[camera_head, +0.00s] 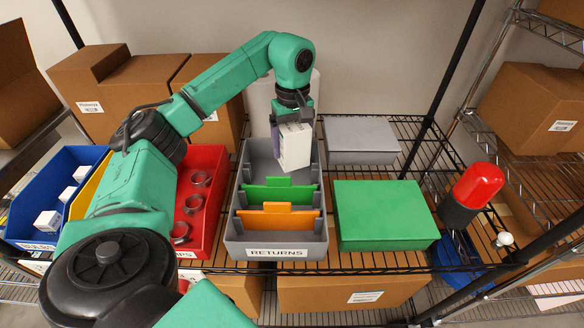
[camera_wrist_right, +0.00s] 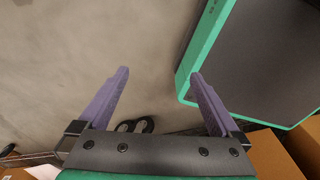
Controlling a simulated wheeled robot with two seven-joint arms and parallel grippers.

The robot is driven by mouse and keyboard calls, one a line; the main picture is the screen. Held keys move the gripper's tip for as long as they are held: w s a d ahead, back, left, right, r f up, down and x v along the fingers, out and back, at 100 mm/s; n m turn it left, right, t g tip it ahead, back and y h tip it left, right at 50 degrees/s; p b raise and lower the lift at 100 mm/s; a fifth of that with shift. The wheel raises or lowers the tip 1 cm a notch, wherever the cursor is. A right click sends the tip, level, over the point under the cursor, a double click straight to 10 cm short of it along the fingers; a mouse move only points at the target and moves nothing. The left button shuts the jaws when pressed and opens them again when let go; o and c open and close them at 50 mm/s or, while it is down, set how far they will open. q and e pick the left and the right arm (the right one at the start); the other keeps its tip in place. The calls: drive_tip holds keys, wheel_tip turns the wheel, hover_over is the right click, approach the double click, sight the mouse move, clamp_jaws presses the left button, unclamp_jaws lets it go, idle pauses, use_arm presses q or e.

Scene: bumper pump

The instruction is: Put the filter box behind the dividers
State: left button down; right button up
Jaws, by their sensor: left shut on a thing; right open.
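A white filter box (camera_head: 296,146) hangs upright from my left gripper (camera_head: 291,122), which is shut on it. The box is over the back part of the grey bin labelled RETURNS (camera_head: 276,252), behind the green divider (camera_head: 277,192) and the orange divider (camera_head: 277,219). Its lower end looks level with the bin's back compartment; I cannot tell whether it touches the floor. My right gripper (camera_wrist_right: 160,92) is open and empty in the right wrist view, away from the bin.
A red bin (camera_head: 210,225) with several rings stands left of the grey bin, a blue bin (camera_head: 30,205) with white boxes farther left. A green box (camera_head: 383,214), a grey box (camera_head: 361,134) and a red-capped bottle (camera_head: 472,193) stand to the right. Cardboard boxes (camera_head: 140,85) stand behind.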

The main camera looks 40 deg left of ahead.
sight(293, 125)
use_arm(q)
wheel_tip(293, 125, down, 2)
drive_tip(key=shift+s+d+f, duration=0.1)
drive_tip(key=shift+s, duration=0.05)
wheel_tip(293, 125, down, 4)
drive_tip(key=shift+f, duration=0.25)
unclamp_jaws()
wheel_tip(293, 125, up, 12)
drive_tip(key=shift+r, duration=0.1)
idle(0.5)
